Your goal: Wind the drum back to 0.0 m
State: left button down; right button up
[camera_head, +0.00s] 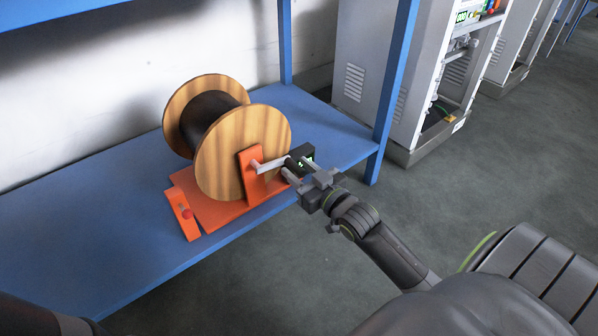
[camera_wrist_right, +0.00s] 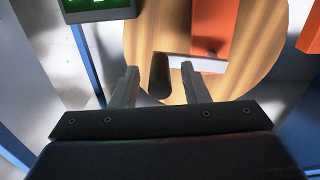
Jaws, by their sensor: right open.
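The drum (camera_head: 243,150) has wooden flanges and a dark winding, and sits on an orange stand (camera_head: 220,206) on the blue shelf. Its pale crank arm (camera_head: 268,164) points right and ends in a dark cylindrical handle, which shows in the right wrist view (camera_wrist_right: 159,76). A black counter box (camera_head: 306,152) with green digits is beside the crank; the digits are too small or cut off to read. It also shows at the top of the right wrist view (camera_wrist_right: 98,12). My right gripper (camera_head: 289,167) is open, its fingers (camera_wrist_right: 159,70) on either side of the handle. My left gripper is not in view.
The blue shelf (camera_head: 70,235) has bare room left of the drum. A blue post (camera_head: 393,90) rises at its right front corner. Grey cabinets (camera_head: 375,60) stand behind on the right.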

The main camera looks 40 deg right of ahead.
jog(key=shift+w, duration=0.15)
grip_shut()
jog(key=shift+r, duration=0.1)
dwell(0.4)
